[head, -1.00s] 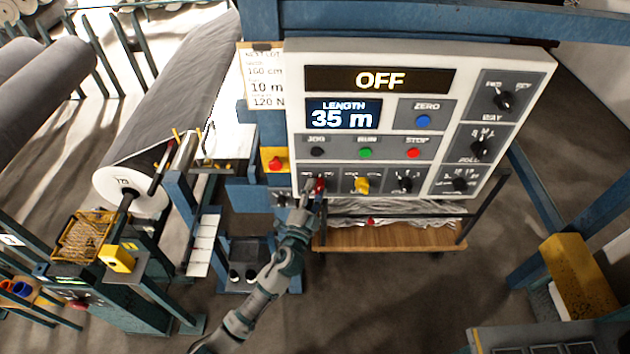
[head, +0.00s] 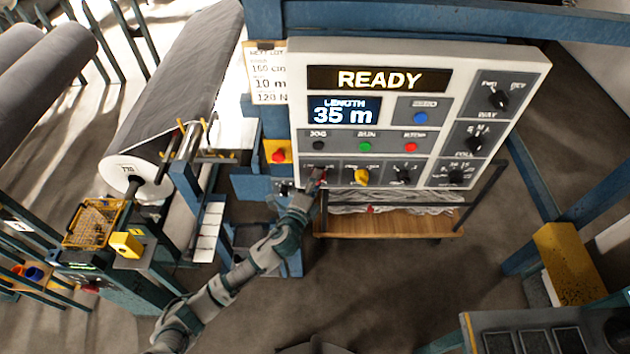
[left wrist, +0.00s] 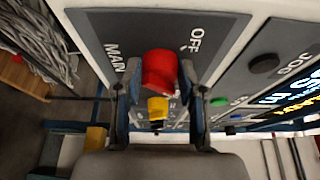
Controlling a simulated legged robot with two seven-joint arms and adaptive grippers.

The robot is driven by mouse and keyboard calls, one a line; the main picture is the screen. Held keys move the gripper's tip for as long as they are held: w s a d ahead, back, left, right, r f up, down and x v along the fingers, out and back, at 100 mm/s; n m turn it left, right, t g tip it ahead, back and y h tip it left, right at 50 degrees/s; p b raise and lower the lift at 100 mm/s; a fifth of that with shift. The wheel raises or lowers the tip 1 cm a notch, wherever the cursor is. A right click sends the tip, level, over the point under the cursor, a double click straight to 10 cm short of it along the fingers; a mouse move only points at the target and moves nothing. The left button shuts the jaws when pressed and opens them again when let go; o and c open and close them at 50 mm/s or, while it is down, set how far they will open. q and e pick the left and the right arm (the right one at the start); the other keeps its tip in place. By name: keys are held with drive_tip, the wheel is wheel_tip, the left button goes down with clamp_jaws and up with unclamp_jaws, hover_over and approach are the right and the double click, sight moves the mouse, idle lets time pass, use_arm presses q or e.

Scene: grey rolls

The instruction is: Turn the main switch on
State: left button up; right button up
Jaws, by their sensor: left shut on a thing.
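The main switch (head: 321,174) is a red knob at the lower left of the white control panel (head: 470,56). In the left wrist view the red knob (left wrist: 160,68) sits on a grey plate marked MAIN and OFF. My left gripper (head: 314,184) reaches it from below; its fingers are shut on the knob, one on each side. The knob's base is partly hidden by the fingers. The panel's upper display (head: 379,79) reads READY, and the length display (head: 344,111) reads 35 m. My right gripper is not in view.
Beside the switch is a yellow knob (head: 362,176), with black knobs further right. Above are black, green (head: 365,146) and red buttons. A red button on a yellow box (head: 278,152) is left of the panel. A large grey roll (head: 170,105) stands further left.

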use_arm(q)
drive_tip(key=shift+f, duration=0.15)
drive_tip(key=o, duration=1.1)
drive_tip(key=shift+o, duration=0.2)
drive_tip(key=shift+w+d, duration=0.1)
drive_tip(key=shift+d, duration=0.05)
drive_tip(key=v, duration=1.2)
drive_tip(key=shift+d, duration=0.1)
drive_tip(key=shift+w+f, duration=0.1)
